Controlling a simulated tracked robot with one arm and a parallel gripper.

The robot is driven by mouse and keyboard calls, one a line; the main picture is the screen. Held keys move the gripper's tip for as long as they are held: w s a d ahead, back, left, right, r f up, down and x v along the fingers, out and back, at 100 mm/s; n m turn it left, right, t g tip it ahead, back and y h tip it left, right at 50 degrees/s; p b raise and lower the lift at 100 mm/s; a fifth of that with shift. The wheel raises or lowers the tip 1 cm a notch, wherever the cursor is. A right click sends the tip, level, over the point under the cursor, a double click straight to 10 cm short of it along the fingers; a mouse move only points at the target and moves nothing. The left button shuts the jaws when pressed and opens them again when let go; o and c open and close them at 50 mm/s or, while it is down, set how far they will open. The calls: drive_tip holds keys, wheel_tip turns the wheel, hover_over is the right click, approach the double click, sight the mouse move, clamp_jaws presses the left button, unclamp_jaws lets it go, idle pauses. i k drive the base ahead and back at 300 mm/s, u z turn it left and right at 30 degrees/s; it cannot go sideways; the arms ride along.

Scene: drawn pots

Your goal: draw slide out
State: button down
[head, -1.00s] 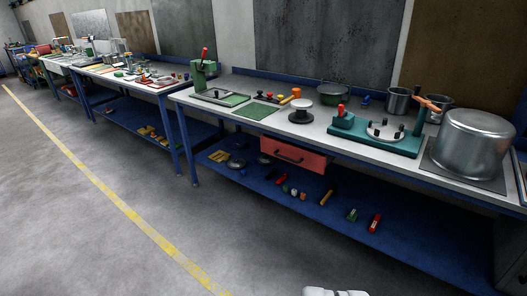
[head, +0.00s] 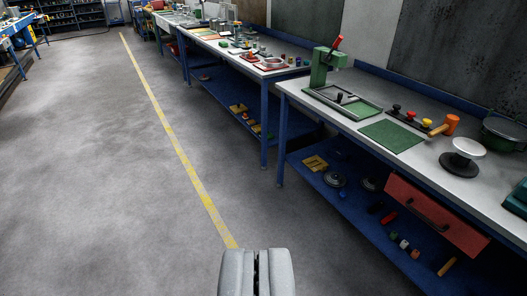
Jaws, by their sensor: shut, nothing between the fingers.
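A red drawer (head: 432,216) with a dark bar handle hangs under the top of the nearer workbench, at the right. It looks shut or nearly so; I cannot tell exactly. My gripper (head: 257,258) shows at the bottom middle, its two grey fingers shut with nothing between them. It is over the floor, to the left of the drawer and well apart from it.
The near bench top (head: 380,112) bears a green press (head: 324,70), a green mat (head: 391,136), an orange mallet (head: 447,126) and a white-topped stand (head: 462,156). Small parts lie on its blue lower shelf. Another bench (head: 240,56) stands beyond. The grey floor (head: 100,190) at left is clear.

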sight(341, 97)
drive_tip(key=u, duration=0.2)
drive_tip(key=i, duration=1.4)
drive_tip(key=z, duration=0.4)
drive_tip(key=i, duration=1.7)
drive_tip(key=z, duration=0.6)
